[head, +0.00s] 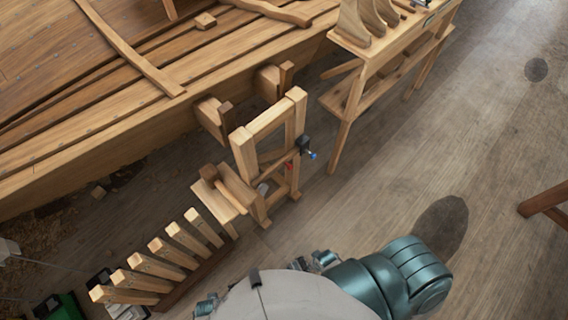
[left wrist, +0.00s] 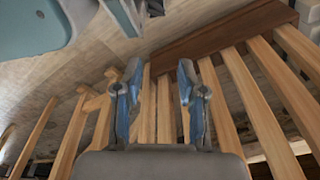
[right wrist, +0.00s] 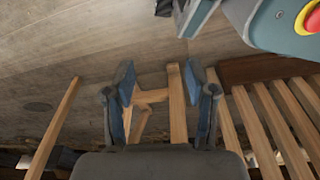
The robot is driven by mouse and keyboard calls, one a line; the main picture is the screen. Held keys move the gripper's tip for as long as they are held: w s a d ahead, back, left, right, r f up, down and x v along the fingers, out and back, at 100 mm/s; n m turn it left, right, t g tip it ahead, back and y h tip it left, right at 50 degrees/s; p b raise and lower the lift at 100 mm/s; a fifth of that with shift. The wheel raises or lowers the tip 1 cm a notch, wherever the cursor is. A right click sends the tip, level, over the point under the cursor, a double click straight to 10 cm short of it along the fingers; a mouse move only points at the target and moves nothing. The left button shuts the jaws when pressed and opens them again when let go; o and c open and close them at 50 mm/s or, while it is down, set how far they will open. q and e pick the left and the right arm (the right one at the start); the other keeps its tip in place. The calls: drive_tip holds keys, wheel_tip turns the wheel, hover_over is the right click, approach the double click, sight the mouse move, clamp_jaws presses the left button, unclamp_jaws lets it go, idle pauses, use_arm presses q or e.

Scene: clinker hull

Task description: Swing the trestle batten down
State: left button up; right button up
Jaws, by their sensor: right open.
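A pale wooden trestle (head: 243,154) stands upright beside the hull in the head view. A pale bar (head: 270,120) runs across its top between two posts; I cannot tell for certain whether this is the batten. A small black and blue fitting (head: 306,147) sits on its right side, with a small red part (head: 289,167) lower down. In the right wrist view, trestle-like timbers (right wrist: 178,105) show beyond my right gripper (right wrist: 160,88), which is open and empty. My left gripper (left wrist: 158,92) is open and empty, with pale slats beyond it. Neither gripper is clearly seen in the head view.
The planked hull (head: 60,185) fills the upper left. A rack of upright slats (head: 160,265) stands at lower left. A wooden bench (head: 385,60) with curved pieces stands behind the trestle. A reddish-brown timber leg (head: 545,200) is at the right. The floor (head: 390,170) between is clear.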

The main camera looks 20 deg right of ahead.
drive_tip(key=w+d+r+n+t+h+b, duration=0.2)
drive_tip(key=w+d+n+t+b, duration=0.6)
drive_tip(key=w, duration=0.6)
use_arm(q)
drive_tip(key=w+d+r+t+h+b, duration=0.1)
drive_tip(key=w+d+r+t, duration=0.3)
drive_tip(key=w, duration=0.5)
drive_tip(key=w+d+r+t+h+b, duration=0.1)
drive_tip(key=w+d+r+t+h, duration=0.15)
drive_tip(key=w+r+t, duration=0.55)
use_arm(e)
drive_tip(key=n+t+y+b, duration=0.7)
drive_tip(key=n+y+b, duration=0.15)
drive_tip(key=n, duration=1.95)
approach(290, 166)
drive_tip(key=x, duration=0.3)
drive_tip(key=f+x, duration=0.1)
drive_tip(key=x, duration=0.5)
drive_tip(key=shift+w+d+f, duration=0.1)
drive_tip(key=shift+w+f, duration=0.05)
drive_tip(key=shift+w, duration=0.65)
use_arm(q)
wheel_tip(290, 166, up, 27)
drive_tip(key=w+d+t+h, duration=0.1)
drive_tip(key=w+t, duration=0.1)
drive_tip(key=t, duration=0.7)
drive_tip(key=shift+w+f+n+t+h, duration=0.2)
drive_tip(key=shift+w+n+t+h, duration=0.1)
drive_tip(key=shift+t+h, duration=0.1)
